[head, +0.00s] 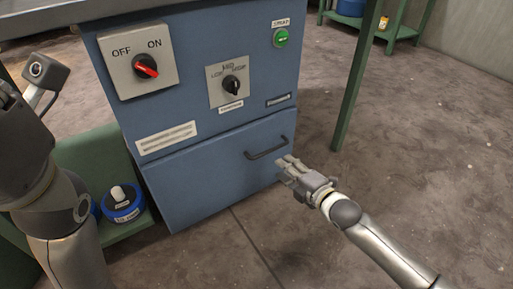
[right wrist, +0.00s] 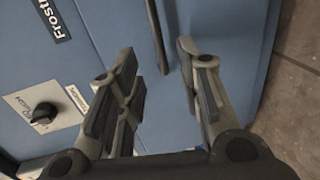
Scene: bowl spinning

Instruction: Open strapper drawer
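The strapper is a blue cabinet, and its drawer (head: 200,185) is the lower front panel, shut flush. A dark bar handle (head: 267,149) sits near the drawer's upper right; it also shows in the right wrist view (right wrist: 157,38) as a dark bar. My right gripper (head: 286,165) is just below and in front of the handle's right end. Its fingers are open, with nothing between them. In the right wrist view, the bar lies beyond the fingertips, in line with the gap; contact is not visible. My left arm shows at the left, but its fingers are not visible.
Above the drawer are a red ON/OFF switch (head: 145,66), a black dial (head: 231,84) and a green button (head: 281,37). A green table leg (head: 357,75) stands to the right. A blue tape roll (head: 122,207) sits on a green shelf at left. Floor before the drawer is clear.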

